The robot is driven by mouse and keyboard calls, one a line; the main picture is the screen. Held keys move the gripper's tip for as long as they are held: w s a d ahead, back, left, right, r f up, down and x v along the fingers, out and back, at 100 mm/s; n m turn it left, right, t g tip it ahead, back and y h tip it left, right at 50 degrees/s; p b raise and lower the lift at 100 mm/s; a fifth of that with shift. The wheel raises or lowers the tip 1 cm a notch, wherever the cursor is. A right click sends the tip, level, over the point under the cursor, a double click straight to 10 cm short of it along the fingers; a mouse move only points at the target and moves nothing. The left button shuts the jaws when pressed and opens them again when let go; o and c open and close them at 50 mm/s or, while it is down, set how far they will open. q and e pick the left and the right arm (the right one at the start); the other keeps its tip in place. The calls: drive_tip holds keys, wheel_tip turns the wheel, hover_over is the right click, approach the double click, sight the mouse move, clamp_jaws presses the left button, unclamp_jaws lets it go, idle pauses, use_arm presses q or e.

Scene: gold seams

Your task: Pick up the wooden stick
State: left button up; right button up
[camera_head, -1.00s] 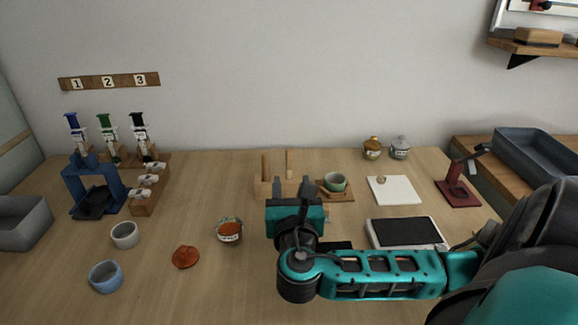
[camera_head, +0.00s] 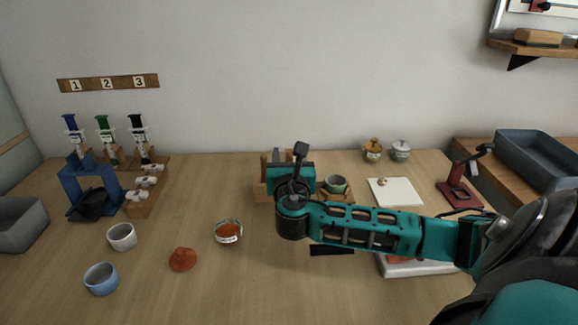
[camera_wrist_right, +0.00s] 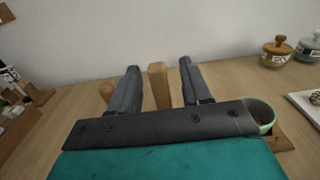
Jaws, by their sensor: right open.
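A light wooden stick (camera_wrist_right: 158,86) stands upright between the two fingers of my right gripper (camera_wrist_right: 160,78) in the right wrist view. The fingers are open, with a gap showing on each side of the stick. My left gripper is not in view.
A green cup (camera_head: 335,184) stands just right of my gripper. A white tile (camera_head: 396,192) and a dark red stand (camera_head: 461,193) are further right. The front middle table is mostly clear.

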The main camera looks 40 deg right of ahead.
drive_tip(key=shift+c, duration=0.6)
drive_tip(key=c, duration=0.6)
drive_tip(key=shift+c, duration=0.7)
clamp_jaws()
drive_tip(key=shift+r, duration=0.15)
